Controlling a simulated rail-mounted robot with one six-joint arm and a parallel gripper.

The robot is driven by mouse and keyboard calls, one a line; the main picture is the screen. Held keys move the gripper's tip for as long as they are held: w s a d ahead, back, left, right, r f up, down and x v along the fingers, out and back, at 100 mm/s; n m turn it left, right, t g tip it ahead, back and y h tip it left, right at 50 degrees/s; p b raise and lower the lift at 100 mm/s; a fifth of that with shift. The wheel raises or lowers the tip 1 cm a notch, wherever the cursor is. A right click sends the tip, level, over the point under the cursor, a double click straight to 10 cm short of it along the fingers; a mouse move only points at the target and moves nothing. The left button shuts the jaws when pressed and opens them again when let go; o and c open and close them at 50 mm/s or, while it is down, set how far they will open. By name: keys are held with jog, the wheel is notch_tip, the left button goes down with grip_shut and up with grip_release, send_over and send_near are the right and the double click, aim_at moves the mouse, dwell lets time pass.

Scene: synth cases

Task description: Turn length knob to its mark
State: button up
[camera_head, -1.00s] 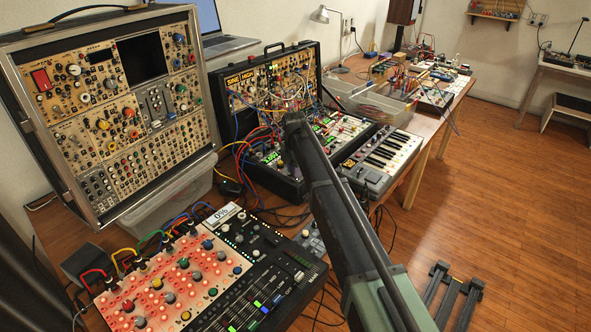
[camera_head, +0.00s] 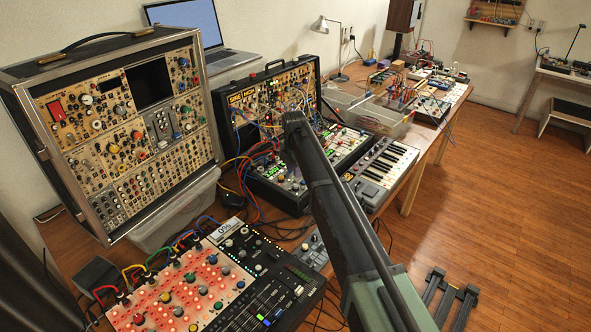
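Several knobs show, and I cannot tell which one is the length knob; no label or mark for it is readable. Knobs sit on the upright tan synth case (camera_head: 112,125) at the left, on the patched black case (camera_head: 262,98) in the middle, and on the red-lit panel (camera_head: 165,300) at the lower left. My arm reaches from the lower right up toward the patched case. Its dark far end covers part of that case's panel and cables. My gripper's fingers are not visible, and contact with any knob cannot be seen.
A small keyboard (camera_head: 386,166) stands right of my arm. A black mixer with faders (camera_head: 272,300) lies in front. Loose cables loop across the patched case and the table. A laptop (camera_head: 190,25) and a lamp (camera_head: 320,27) stand behind. The wooden floor (camera_head: 500,170) at right is open.

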aim_at(295, 186)
notch_tip(295, 186, up, 4)
jog(key=shift+r+p, duration=0.1)
jog(key=shift+p, duration=0.95)
notch_tip(295, 186, down, 11)
jog(key=n+b, duration=0.5)
jog(key=b, duration=0.6)
jog(key=shift+s, duration=0.1)
jog(key=shift+r, duration=0.1)
